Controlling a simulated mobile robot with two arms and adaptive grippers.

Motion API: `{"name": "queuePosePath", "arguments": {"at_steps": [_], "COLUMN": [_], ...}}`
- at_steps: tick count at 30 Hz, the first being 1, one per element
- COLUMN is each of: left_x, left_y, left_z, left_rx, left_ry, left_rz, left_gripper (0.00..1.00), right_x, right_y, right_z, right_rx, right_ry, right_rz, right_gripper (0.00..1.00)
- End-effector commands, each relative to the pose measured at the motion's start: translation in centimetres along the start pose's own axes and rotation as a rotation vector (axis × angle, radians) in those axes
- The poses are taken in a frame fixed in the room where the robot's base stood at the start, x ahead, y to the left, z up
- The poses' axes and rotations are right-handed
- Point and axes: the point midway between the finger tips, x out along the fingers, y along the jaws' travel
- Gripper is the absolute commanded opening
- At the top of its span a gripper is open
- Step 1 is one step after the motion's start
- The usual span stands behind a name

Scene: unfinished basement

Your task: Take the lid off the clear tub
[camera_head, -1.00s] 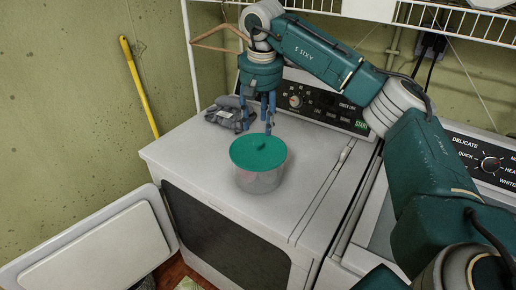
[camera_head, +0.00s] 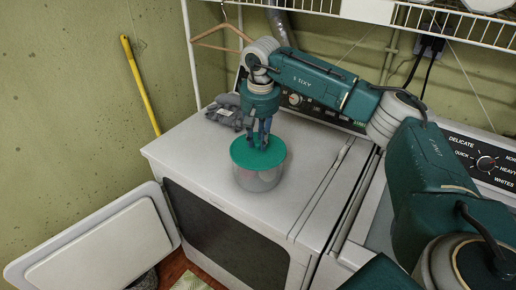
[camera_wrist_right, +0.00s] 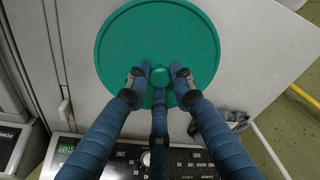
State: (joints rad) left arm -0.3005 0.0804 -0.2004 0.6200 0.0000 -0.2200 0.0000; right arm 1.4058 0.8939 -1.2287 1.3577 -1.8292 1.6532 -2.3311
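The clear tub (camera_head: 258,181) stands upright on top of the front-loading machine in the head view. Its round green lid (camera_head: 241,155) sits on it. The lid also fills the upper middle of the wrist view (camera_wrist_right: 125,40), with a small green knob (camera_wrist_right: 160,76) at its centre. My right gripper (camera_head: 261,145) points straight down over the lid. Its blue fingers (camera_wrist_right: 160,78) stand around the knob, with narrow gaps seen at both sides, so it looks open. Whether a fingertip touches the lid is unclear. My left gripper is not in view.
A grey folded item (camera_head: 228,110) lies behind the tub, near the control panel. A wire shelf (camera_head: 460,28) and a wooden hanger (camera_head: 215,38) are above. The machine's door (camera_head: 95,245) hangs open in front.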

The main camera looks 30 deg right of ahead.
Motion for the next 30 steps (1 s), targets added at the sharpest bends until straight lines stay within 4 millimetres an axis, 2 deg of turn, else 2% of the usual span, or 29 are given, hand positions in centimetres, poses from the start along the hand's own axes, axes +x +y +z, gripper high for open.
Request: {"name": "queuePosePath", "arguments": {"at_steps": [1,2,3,14,20,25,30], "left_x": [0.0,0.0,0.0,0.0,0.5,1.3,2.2], "left_y": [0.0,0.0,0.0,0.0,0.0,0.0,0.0], "left_z": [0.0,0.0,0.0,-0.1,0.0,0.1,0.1], "left_rx": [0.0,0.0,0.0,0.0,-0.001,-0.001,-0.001], "left_ry": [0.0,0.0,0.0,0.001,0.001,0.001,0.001], "left_rz": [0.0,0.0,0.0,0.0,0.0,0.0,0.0], "left_gripper": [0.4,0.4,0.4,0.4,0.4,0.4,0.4], "right_x": [0.0,0.0,0.0,-0.1,-1.4,-4.5,-9.5], "right_y": [0.0,0.0,0.0,0.0,-0.1,-0.1,-0.2], "right_z": [0.0,0.0,0.0,-0.1,-0.3,-0.8,-1.6], "right_rx": [0.0,0.0,0.0,0.0,0.0,0.001,0.001], "right_ry": [0.0,0.0,0.0,0.001,0.003,0.006,0.007], "right_rz": [0.0,0.0,0.0,-0.001,-0.001,-0.004,-0.004], "right_gripper": [0.08,0.02,0.0,0.0,0.0,0.0,0.0]}}
